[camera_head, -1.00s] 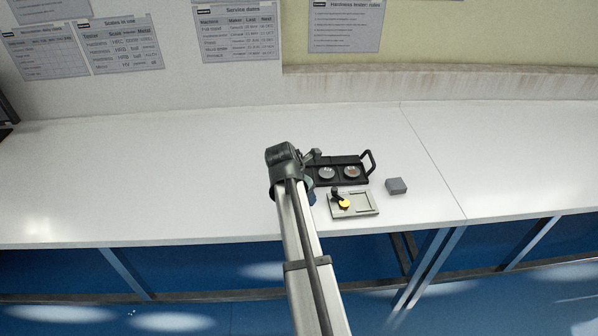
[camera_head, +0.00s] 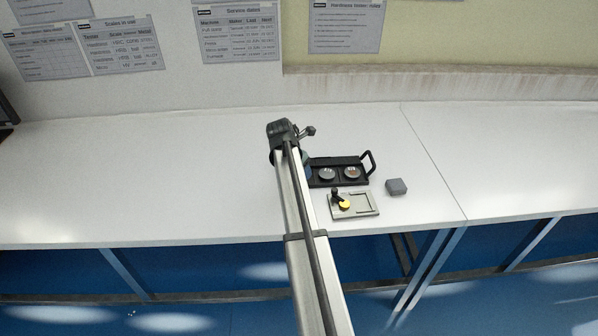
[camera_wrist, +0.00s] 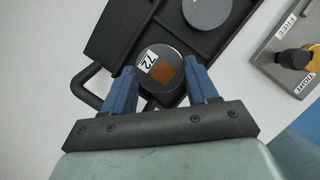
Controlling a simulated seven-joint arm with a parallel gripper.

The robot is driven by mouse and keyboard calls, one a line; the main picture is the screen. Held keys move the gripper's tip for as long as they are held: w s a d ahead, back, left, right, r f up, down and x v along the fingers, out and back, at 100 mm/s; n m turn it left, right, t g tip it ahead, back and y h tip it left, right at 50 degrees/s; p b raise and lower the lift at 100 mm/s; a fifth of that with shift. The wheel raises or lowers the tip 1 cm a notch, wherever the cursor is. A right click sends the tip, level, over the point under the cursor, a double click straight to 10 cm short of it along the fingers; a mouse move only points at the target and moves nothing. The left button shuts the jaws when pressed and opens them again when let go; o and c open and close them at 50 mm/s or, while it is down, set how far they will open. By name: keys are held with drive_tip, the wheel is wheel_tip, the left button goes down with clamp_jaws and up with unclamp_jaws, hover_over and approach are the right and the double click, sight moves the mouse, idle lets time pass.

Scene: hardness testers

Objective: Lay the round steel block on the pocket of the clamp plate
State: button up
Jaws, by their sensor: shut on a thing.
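The round steel block (camera_wrist: 168,73) has a "72" label and a brown square on its dark top. My gripper (camera_wrist: 160,70) is shut on it, a blue finger on either side. The block is at the handle end of the black tray (camera_wrist: 110,32); I cannot tell whether it is lifted. The clamp plate (camera_head: 366,212) lies in front of the tray, with a black lever and yellow knob (camera_head: 344,204). In the wrist view the plate (camera_wrist: 270,45) shows "FREE" and "TIGHT" labels.
Two other round blocks (camera_head: 327,174) (camera_head: 352,172) sit in the tray. A tray handle (camera_head: 369,161) stands at its right end. A small grey box (camera_head: 396,186) lies to the right. The white bench (camera_head: 150,180) is clear at left; its front edge is near the plate.

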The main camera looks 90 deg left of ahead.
drive_tip(key=shift+f, duration=0.65)
drive_tip(key=shift+f, duration=0.1)
drive_tip(key=o, duration=1.3)
drive_tip(key=shift+f, duration=0.1)
drive_tip(key=shift+d, duration=0.1)
drive_tip(key=v, duration=1.3)
drive_tip(key=shift+w, duration=0.1)
drive_tip(key=shift+d+r, duration=0.2)
drive_tip(key=shift+r, duration=0.2)
drive_tip(key=shift+c, duration=1.2)
